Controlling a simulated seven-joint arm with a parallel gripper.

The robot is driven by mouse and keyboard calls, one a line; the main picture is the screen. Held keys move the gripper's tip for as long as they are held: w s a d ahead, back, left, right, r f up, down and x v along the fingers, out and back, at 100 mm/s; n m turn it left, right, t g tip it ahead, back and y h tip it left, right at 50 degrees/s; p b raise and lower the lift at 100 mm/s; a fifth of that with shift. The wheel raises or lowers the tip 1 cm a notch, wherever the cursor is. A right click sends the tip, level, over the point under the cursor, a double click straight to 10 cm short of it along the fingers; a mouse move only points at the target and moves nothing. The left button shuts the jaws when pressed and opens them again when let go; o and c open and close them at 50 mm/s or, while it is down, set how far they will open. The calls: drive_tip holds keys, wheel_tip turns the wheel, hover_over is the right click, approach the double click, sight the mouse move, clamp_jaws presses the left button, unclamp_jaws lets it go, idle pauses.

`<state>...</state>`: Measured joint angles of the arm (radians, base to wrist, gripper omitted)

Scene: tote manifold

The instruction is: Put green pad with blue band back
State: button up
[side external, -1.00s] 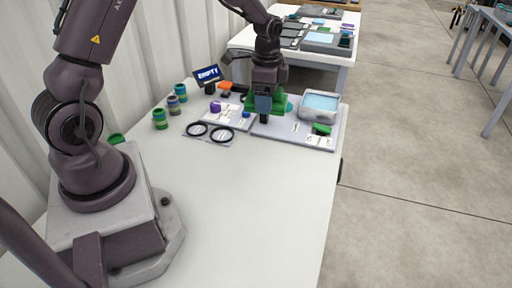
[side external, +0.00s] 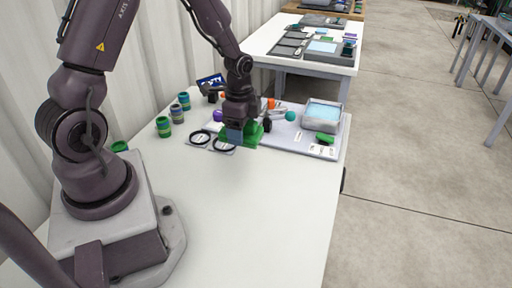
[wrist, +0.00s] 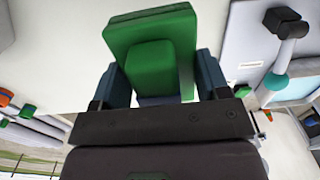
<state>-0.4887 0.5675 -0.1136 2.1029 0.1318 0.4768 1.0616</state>
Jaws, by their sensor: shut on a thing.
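My gripper (side external: 238,137) is shut on a green pad (side external: 255,132), which it holds over the table near the tray edge. In the wrist view the green pad (wrist: 150,45) is a thick block with a smaller raised block, between the blue-grey fingers of my gripper (wrist: 160,85). Another green piece (side external: 325,138) lies on the right part of the light grey tray (side external: 297,146). The jaws hide part of the tray's left side.
Two black rings (side external: 200,138) lie on a grey board at the left. Several banded green, yellow and blue jars (side external: 164,127) stand behind it. A clear-lidded box (side external: 324,114) stands on the tray. The front of the white table (side external: 240,220) is clear.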

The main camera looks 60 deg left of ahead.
hover_over(256, 156)
drive_tip(key=f, duration=0.5)
drive_tip(key=shift+s+d+f, duration=0.15)
drive_tip(key=shift+s+f, duration=0.15)
drive_tip(key=shift+w+f, duration=0.15)
drive_tip(key=shift+f, duration=0.75)
drive_tip(key=shift+w+f, duration=0.15)
drive_tip(key=shift+f, duration=0.75)
drive_tip(key=shift+f, duration=0.1)
drive_tip(key=o, duration=0.9)
